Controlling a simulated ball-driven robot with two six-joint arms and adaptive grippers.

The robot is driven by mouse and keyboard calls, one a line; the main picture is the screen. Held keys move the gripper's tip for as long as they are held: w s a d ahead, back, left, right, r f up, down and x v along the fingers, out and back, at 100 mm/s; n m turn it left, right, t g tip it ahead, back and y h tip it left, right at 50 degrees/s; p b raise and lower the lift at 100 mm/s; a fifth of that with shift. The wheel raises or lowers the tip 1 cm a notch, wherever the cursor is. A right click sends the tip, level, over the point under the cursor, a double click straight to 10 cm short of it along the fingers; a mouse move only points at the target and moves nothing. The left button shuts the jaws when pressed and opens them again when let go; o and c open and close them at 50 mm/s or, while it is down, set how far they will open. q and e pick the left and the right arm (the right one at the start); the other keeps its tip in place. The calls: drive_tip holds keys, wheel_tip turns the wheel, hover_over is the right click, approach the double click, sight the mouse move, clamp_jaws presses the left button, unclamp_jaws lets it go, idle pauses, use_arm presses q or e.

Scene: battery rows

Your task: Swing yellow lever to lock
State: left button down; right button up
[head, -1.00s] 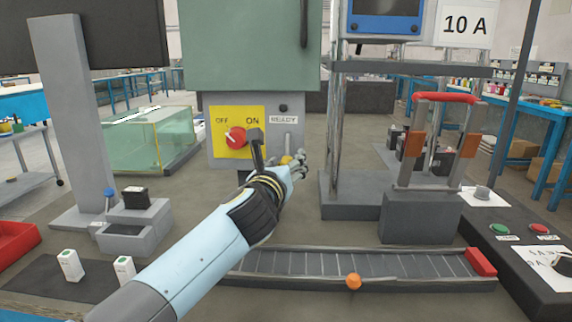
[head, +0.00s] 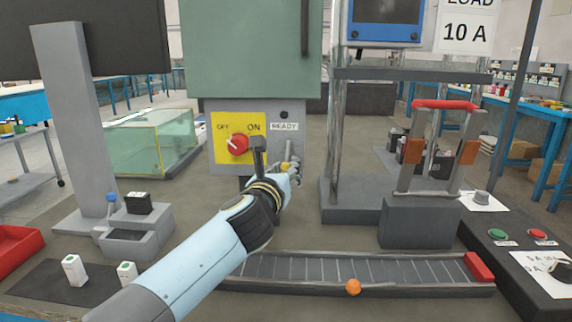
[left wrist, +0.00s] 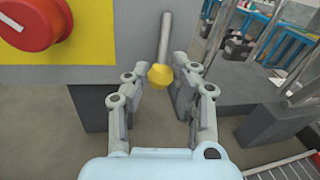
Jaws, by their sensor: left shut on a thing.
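The yellow lever has a grey rod (head: 289,150) and a yellow knob (left wrist: 160,76). It hangs below the READY label (head: 285,126) on the grey control box, with its knob end down. My left gripper (left wrist: 160,88) is at the knob, with one finger on each side, shut on it. In the head view the left gripper (head: 289,172) partly covers the knob. My right gripper is not in view.
A red rotary switch (head: 238,145) on a yellow OFF/ON plate sits left of the lever. A roller conveyor (head: 330,272) lies below. A grey fixture with a red handle (head: 445,104) stands at the right.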

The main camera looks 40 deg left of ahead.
use_arm(q)
drive_tip(key=a+r+m+p, duration=0.1)
drive_tip(key=m+p, duration=0.2)
drive_tip(key=p, duration=0.3)
drive_tip(key=s+a+r+m+g+p, duration=0.1)
drive_tip(key=m+p, duration=0.2)
drive_tip(key=p, duration=0.3)
drive_tip(key=s+a+r+m+g+y+p, duration=0.1)
drive_tip(key=m+p, duration=0.2)
drive_tip(key=p, duration=0.2)
drive_tip(key=shift+a+r+m+p, duration=0.2)
drive_tip(key=shift+m+p, duration=0.2)
drive_tip(key=shift+s+a+r+m+g+p, duration=0.1)
drive_tip(key=shift+r+m+g+p, duration=0.1)
drive_tip(key=shift+m+p, duration=0.4)
drive_tip(key=shift+a+r+m+g+p, duration=0.1)
drive_tip(key=shift+m+g+p, duration=0.1)
drive_tip(key=shift+m+p, duration=0.4)
drive_tip(key=shift+f, duration=0.1)
drive_tip(key=c, duration=1.1)
unclamp_jaws()
drive_tip(key=shift+o, duration=0.2)
drive_tip(key=v, duration=1.2)
drive_tip(key=shift+d, duration=0.15)
